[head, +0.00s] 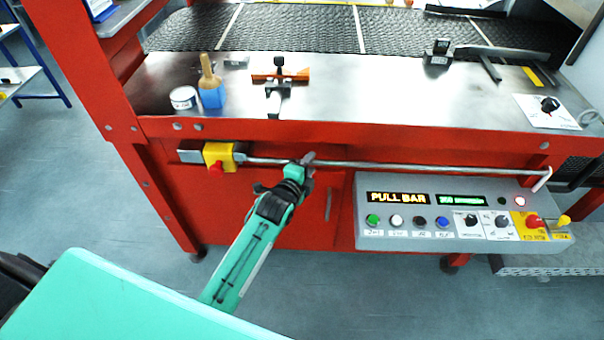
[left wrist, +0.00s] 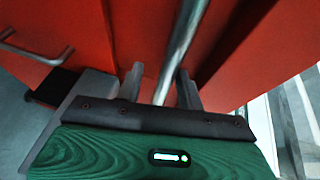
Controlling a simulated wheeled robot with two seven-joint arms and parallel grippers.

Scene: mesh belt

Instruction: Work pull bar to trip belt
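The pull bar (head: 400,166) is a thin metal rod running along the red front of the machine. Its left end meets a yellow switch box (head: 219,157) with a red button, and its right end meets a pale bracket. My left gripper (head: 308,160) is at the bar, left of its middle. In the left wrist view the bar (left wrist: 185,45) passes between the two separated fingers (left wrist: 160,85), with gaps visible beside it. Whether a finger touches it cannot be told. The mesh belt (head: 300,28) lies behind the steel top. My right gripper is not in view.
A door handle (head: 328,203) lies below the bar.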

